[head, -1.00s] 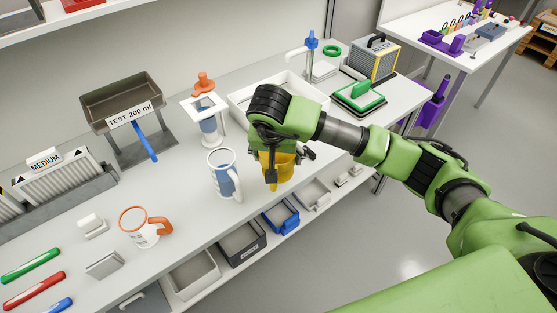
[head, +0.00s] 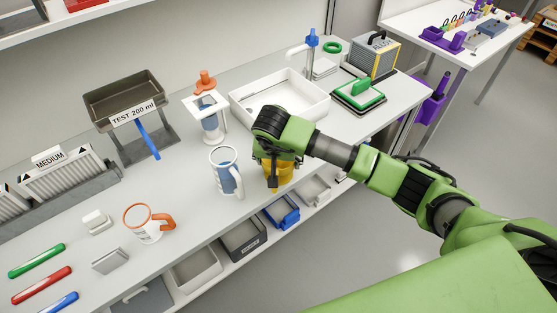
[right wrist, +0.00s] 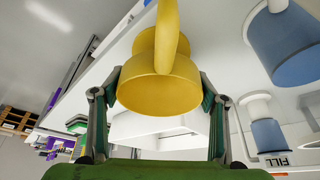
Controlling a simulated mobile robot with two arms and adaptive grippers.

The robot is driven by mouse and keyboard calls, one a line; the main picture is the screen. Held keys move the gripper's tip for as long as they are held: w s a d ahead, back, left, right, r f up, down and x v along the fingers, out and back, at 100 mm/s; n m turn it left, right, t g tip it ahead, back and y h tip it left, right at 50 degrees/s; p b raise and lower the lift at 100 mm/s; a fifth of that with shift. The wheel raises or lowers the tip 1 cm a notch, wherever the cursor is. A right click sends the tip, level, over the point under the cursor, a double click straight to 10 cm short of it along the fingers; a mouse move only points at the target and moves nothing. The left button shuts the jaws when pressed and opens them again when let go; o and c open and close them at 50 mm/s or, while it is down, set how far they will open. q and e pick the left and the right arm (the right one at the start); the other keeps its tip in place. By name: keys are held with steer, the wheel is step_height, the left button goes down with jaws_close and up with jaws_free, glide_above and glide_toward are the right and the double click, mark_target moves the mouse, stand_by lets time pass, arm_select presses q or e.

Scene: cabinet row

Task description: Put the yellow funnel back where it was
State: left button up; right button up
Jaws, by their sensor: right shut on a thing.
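The yellow funnel (head: 277,176) is under my right gripper (head: 270,172) in the head view, near the front edge of the white counter, and the gripper hides much of it. In the right wrist view the funnel (right wrist: 160,75) stands between the two fingers of my right gripper (right wrist: 160,92), which are shut on its wide body. I cannot tell whether it touches the counter. My left gripper is not in view.
A blue and white jug (head: 225,173) stands just left of the funnel. Behind are a white sink (head: 245,105) and an orange-topped stand (head: 207,110). An orange-handled mug (head: 143,222) is further left. Open bins, including a blue one (head: 283,212), sit below the front edge.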

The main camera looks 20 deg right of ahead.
steer(key=o, duration=1.1)
steer(key=shift+o, duration=0.2)
steer(key=shift+r+p, duration=0.2)
steer(key=shift+p, duration=0.15)
steer(key=shift+r, duration=0.3)
steer(key=b+v, duration=0.2)
steer(key=v, duration=0.9)
steer(key=shift+s+r+b, duration=0.15)
steer(key=shift+b, duration=0.2)
